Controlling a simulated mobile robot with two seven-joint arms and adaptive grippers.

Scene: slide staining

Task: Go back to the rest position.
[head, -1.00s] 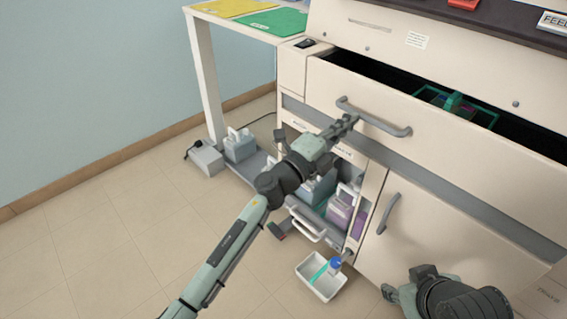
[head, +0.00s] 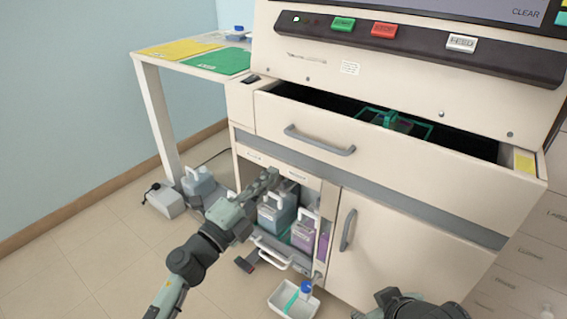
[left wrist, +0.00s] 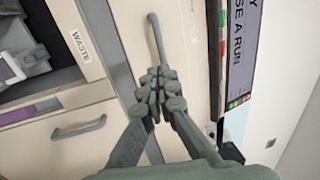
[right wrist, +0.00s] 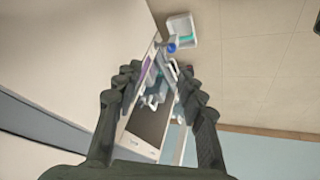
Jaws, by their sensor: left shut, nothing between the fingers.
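My left gripper (head: 268,180) is in front of the staining machine's lower left side, below the drawer handle (head: 318,145) and apart from it. In the left wrist view its fingers (left wrist: 160,82) are closed together with nothing between them. The top drawer (head: 390,150) is pulled out part way, and a green-framed rack (head: 395,122) sits in it. My right arm shows at the bottom right of the head view, its fingers hidden there. In the right wrist view the right gripper's fingers (right wrist: 158,80) are spread wide with nothing between them.
An open lower bay holds a blue-grey jug (head: 277,212) and a purple one (head: 303,236). A white tray (head: 291,301) with a blue-capped bottle stands on the floor. A side table has yellow (head: 178,49) and green (head: 222,62) mats.

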